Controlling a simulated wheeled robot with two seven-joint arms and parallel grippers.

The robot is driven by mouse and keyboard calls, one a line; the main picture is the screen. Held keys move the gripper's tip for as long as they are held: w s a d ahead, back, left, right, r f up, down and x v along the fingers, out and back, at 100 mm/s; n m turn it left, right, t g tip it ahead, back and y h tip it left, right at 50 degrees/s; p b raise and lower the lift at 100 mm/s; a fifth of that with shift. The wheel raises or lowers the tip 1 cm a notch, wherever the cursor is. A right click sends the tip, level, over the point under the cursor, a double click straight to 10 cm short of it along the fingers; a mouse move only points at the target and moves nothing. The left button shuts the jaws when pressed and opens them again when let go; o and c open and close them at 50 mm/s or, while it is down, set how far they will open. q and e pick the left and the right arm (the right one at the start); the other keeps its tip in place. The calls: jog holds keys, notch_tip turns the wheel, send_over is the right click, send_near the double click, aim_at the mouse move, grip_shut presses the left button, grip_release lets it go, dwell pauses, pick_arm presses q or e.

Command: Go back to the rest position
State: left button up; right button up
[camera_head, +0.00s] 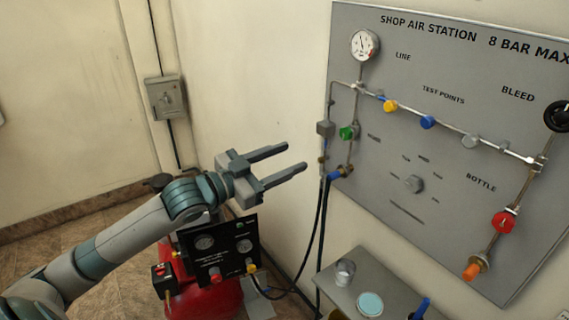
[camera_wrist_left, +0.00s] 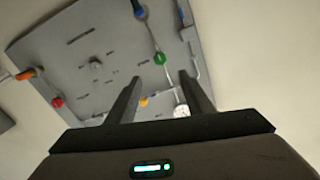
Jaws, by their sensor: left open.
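My left gripper (camera_head: 296,161) is open and empty. In the head view it is held in the air above the red compressor, left of the grey wall panel (camera_head: 405,60). In the left wrist view, its two dark fingers (camera_wrist_left: 158,92) are spread apart, with the panel beyond them and nothing between them in contact. My right gripper is in neither view.
The panel carries a gauge (camera_head: 364,44), a green knob (camera_head: 347,133), a red knob (camera_head: 503,222) and pipes. Below are a red compressor (camera_head: 212,299) with a black gauge box (camera_head: 219,246), hoses, and a grey bench (camera_head: 395,290) with a cup (camera_head: 344,272). A switch box (camera_head: 165,97) hangs on the left wall.

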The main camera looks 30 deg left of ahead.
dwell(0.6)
